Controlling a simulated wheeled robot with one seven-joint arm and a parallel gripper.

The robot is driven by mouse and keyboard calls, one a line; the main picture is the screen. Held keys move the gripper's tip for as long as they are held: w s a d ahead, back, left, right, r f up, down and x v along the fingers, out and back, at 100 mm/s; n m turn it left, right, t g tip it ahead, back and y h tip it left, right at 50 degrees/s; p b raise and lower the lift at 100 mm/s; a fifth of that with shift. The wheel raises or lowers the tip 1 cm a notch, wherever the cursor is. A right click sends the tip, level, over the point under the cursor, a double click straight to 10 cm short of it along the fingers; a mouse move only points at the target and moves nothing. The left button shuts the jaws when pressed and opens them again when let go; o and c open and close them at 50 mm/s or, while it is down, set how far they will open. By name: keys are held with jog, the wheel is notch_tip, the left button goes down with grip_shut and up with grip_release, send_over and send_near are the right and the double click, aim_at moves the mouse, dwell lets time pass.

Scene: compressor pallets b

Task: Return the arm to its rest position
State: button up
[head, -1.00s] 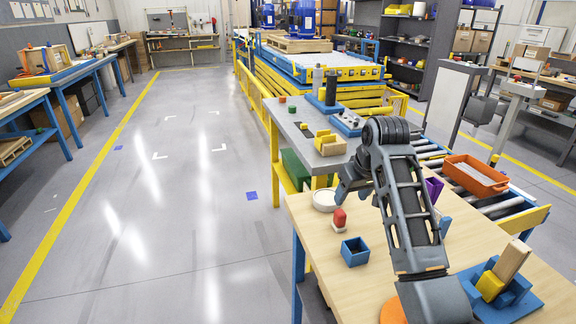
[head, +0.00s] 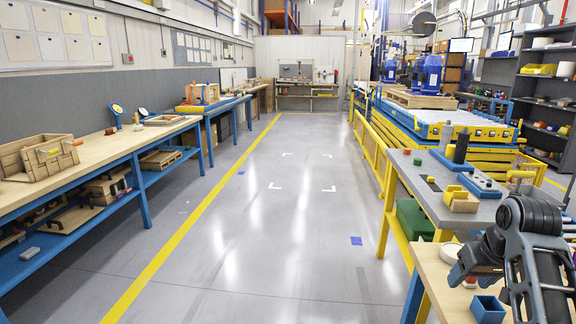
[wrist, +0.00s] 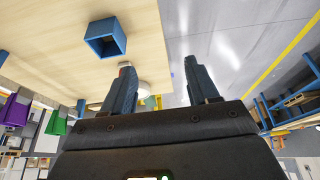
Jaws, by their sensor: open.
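My arm (head: 535,262) is folded over the near wooden bench at the lower right of the head view. My gripper (wrist: 160,85) shows in the wrist view with its two dark fingers spread apart and nothing between them. In the head view the gripper end is partly hidden by my arm and cannot be made out clearly. A blue open box (wrist: 105,38) lies on the bench near the left finger in the wrist view; it also shows at the lower right of the head view (head: 487,310). A white round dish (head: 450,253) is beside my arm.
A grey-topped bench (head: 425,180) with yellow legs stands behind the near bench. A long wooden workbench (head: 100,170) with blue legs runs along the left. Purple (wrist: 16,110) and green (wrist: 57,122) pieces show in the wrist view.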

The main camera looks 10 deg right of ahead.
jog(key=s+a+f+n+t, duration=0.1)
jog(key=s+a+f+t, duration=0.4)
jog(key=s+a+f, duration=1.15)
jog(key=s+a+r+n+t, duration=0.1)
jog(key=s+a+r, duration=0.15)
jog(key=s, duration=0.45)
jog(key=s+a+r+t, duration=0.1)
jog(key=s+a+r, duration=0.15)
jog(key=s, duration=0.35)
jog(key=s+a+r+n+t+y, duration=0.1)
jog(key=s+a+r+t, duration=0.2)
jog(key=s+r, duration=0.9)
jog(key=shift+s+r+t, duration=0.3)
jog(key=shift+s, duration=0.1)
jog(key=shift+a, duration=0.1)
